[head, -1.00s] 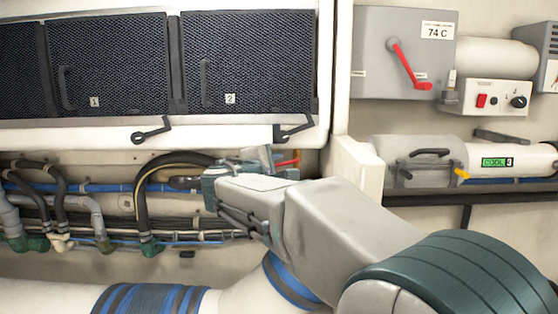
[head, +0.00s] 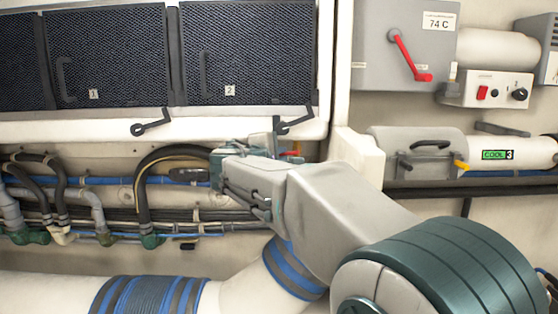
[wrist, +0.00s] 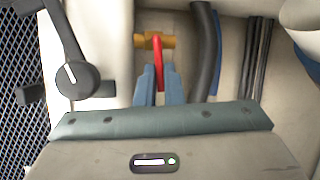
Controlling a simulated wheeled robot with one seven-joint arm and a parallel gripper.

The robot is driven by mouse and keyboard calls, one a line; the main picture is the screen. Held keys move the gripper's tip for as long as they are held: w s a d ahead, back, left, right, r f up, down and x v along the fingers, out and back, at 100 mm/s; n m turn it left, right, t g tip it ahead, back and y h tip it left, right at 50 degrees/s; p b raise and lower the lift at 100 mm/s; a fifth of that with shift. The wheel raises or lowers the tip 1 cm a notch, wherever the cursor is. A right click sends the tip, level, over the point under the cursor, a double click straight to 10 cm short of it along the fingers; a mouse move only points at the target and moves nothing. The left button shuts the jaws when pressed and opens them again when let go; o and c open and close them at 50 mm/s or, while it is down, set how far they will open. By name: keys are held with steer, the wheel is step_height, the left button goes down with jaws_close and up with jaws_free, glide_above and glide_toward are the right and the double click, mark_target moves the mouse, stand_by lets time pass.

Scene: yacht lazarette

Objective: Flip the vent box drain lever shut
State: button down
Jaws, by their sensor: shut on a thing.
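The vent box drain lever is a red handle (wrist: 158,62) on a brass valve (wrist: 140,41) in the wrist view. It lies between the two blue-grey fingers of my gripper (wrist: 160,82), which are shut on it. The handle points from the valve towards the gripper's palm. In the head view my gripper (head: 266,143) is under the right end of the white vent box (head: 230,120). Only a bit of red and orange (head: 292,153) of the valve shows beside the fingers there; the rest is hidden.
A black latch (wrist: 75,75) sits close to the left of the fingers in the wrist view. Black hoses (wrist: 203,60) run to the right. In the head view a grey box with another red lever (head: 408,55) and a white switch box (head: 488,90) are at the upper right.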

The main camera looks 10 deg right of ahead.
steer(key=shift+r+m+y, duration=0.25)
steer(key=shift+m+y, duration=0.05)
steer(key=shift+m, duration=0.3)
steer(key=c, duration=1.6)
jaws_free()
steer(key=shift+c, duration=0.2)
steer(key=shift+o, duration=0.5)
steer(key=shift+r, duration=0.1)
